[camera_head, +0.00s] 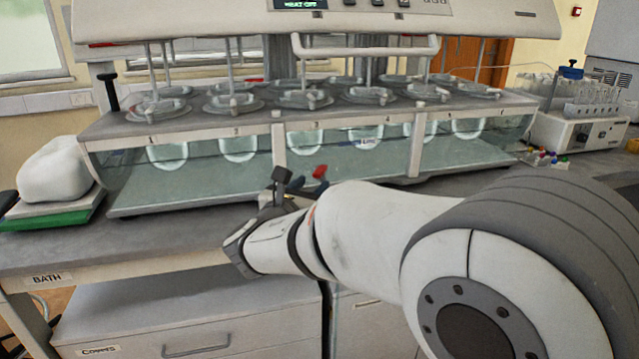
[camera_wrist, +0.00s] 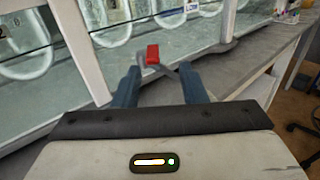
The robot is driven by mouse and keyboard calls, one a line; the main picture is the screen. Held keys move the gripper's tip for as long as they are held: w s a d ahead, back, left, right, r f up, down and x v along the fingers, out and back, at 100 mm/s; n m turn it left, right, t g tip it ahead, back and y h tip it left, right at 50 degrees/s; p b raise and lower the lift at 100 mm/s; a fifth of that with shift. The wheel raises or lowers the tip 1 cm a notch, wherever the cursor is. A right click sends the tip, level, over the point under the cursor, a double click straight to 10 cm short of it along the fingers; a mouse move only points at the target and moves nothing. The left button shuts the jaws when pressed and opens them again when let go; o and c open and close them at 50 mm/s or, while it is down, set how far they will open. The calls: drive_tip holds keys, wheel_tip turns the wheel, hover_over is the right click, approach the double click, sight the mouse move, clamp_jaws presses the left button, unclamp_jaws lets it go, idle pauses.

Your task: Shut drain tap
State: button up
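The drain tap (camera_wrist: 153,55) shows a red-tipped handle and a short grey lever in the wrist view, low at the front of the water bath. Its red end also shows in the head view (camera_head: 320,171), just beyond my gripper. My gripper (camera_wrist: 159,72) has its two blue fingers spread apart. The red end lies between and slightly beyond the fingertips in the picture. I cannot tell whether a finger touches the lever. In the head view my arm partly covers the gripper and the tap's lower part.
The glass-fronted water bath (camera_head: 200,182) holds several round-bottomed vessels. A grey bench edge (camera_head: 130,258) runs below it. A white bundle (camera_head: 58,170) sits on a green-edged base at left. A white machine with tubes (camera_head: 575,132) stands at right. The display above reads HEAT OFF.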

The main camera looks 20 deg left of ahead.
sight(315, 174)
drive_tip(key=shift+w+a+n+y, duration=0.15)
drive_tip(key=shift+a+n+y, duration=0.15)
drive_tip(key=shift+a, duration=0.2)
drive_tip(key=w, duration=0.7)
drive_tip(key=shift+w+d, duration=0.15)
drive_tip(key=shift+d, duration=0.2)
drive_tip(key=shift+r, duration=0.1)
clamp_jaws()
